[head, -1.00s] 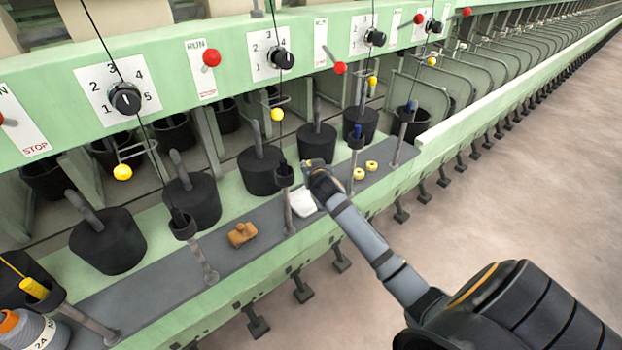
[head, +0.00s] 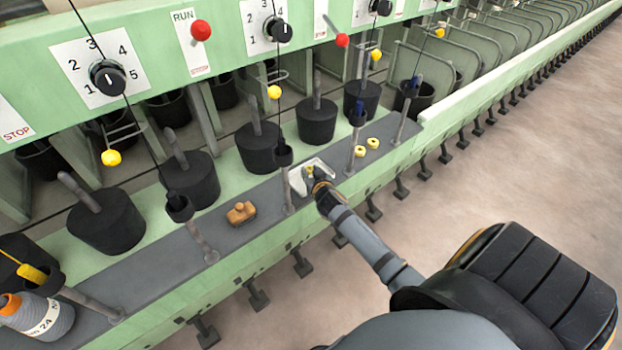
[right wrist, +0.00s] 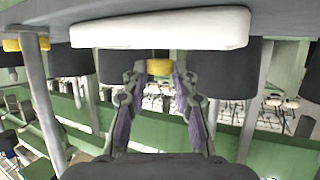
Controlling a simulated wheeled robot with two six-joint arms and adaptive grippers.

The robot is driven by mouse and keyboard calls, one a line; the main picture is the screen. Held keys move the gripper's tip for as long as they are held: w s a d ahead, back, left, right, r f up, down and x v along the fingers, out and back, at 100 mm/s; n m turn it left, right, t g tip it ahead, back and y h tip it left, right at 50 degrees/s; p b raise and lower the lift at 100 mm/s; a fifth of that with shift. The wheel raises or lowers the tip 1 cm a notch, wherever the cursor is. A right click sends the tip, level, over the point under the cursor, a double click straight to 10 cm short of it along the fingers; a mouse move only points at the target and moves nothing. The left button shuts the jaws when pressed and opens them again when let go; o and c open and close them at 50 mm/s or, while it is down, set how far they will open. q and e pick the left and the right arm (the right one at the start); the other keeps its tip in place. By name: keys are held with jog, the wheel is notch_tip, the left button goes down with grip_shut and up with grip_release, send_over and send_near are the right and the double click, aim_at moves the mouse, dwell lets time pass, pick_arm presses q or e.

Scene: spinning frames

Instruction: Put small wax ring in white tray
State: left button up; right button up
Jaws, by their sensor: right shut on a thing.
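My right gripper (head: 315,178) is shut on a small yellow wax ring (head: 310,171). In the head view the ring overlaps the white tray (head: 297,184), which lies on the grey ledge. In the right wrist view the ring (right wrist: 159,67) sits between the two fingertips, close to the pale tray edge (right wrist: 160,30). I cannot tell whether the ring touches the tray. Two more yellow rings, one nearer (head: 360,158) and one farther (head: 372,143), lie on the ledge right of the tray. My left gripper is not in view.
A brown wooden block (head: 241,212) lies on the ledge left of the tray. Thin upright posts (head: 288,190) stand along the ledge, one close to the tray. Black bobbins (head: 261,147) line the back. A grey thread cone (head: 38,317) is at the lower left.

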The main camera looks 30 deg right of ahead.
notch_tip(320, 180, down, 3)
jog(key=shift+r, duration=0.1)
jog(key=shift+f+b, duration=0.25)
jog(key=shift+b, duration=0.2)
jog(key=o, duration=0.7)
jog(key=shift+r, duration=0.1)
jog(key=shift+r+p, duration=0.25)
jog(key=shift+p, duration=0.05)
jog(key=v, duration=1.2)
jog(key=shift+p, duration=0.3)
